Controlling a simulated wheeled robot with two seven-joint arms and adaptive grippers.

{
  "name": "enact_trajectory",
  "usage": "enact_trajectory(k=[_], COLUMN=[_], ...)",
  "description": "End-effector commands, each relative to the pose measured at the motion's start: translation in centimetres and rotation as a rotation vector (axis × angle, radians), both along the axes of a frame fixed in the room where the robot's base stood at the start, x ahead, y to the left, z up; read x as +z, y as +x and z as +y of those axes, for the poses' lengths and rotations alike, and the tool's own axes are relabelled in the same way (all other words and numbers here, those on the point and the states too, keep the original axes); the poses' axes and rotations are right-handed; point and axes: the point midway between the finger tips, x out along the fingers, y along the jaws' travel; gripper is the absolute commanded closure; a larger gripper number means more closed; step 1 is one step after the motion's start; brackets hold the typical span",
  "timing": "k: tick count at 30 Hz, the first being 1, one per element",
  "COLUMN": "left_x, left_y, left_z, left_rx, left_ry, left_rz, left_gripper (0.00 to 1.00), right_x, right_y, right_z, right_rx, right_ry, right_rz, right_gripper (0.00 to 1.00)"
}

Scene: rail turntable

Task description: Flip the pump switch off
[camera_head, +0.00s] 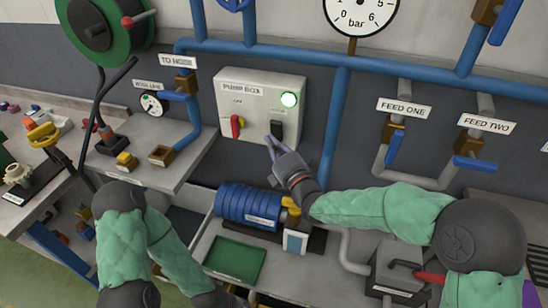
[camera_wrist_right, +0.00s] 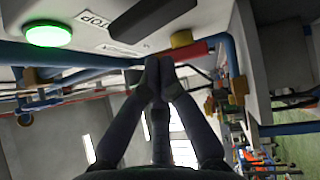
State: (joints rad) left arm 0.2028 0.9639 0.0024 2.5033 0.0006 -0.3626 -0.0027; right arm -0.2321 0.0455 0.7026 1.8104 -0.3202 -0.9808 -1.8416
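The white pump box (camera_head: 258,105) hangs on the back wall with a lit green lamp (camera_head: 289,99) at its upper right. A red handle (camera_head: 237,127) on a yellow base sits at its lower left, and a black switch (camera_head: 277,128) at its lower right. My right gripper (camera_head: 271,143) is just below the black switch; contact cannot be told. In the right wrist view its fingertips (camera_wrist_right: 158,70) meet, with nothing visible between them. That view also shows the green lamp (camera_wrist_right: 48,36), a black part (camera_wrist_right: 155,18) and the red handle (camera_wrist_right: 180,52). My left arm is low at left; its gripper is not visible.
Blue pipes (camera_head: 330,125) run above and right of the box, with a gauge (camera_head: 360,14) on top. A blue pump (camera_head: 248,204) and a green tray (camera_head: 234,259) lie below. Feed valves (camera_head: 394,143) stand at right, a grey bench (camera_head: 150,150) at left.

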Motion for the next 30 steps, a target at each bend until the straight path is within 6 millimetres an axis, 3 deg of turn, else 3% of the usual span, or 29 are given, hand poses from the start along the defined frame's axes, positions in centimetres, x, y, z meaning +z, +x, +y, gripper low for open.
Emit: enact_trajectory(k=[6,18,30], left_x=[-0.5,-0.4,2.7], left_y=[0.0,0.0,0.0], left_z=[0.0,0.0,0.0], left_rx=[0.000,0.000,0.000], left_ry=[0.000,0.000,0.000], left_rz=[0.000,0.000,0.000], left_gripper=[0.48,0.48,0.48], right_x=[0.2,0.4,1.3], right_y=[1.4,1.6,2.4], right_z=[-0.5,-0.6,-0.8], right_rx=[0.000,0.000,0.000], right_ry=[0.000,0.000,0.054], right_rz=[0.000,0.004,0.170], right_gripper=[1.00,1.00,1.00])
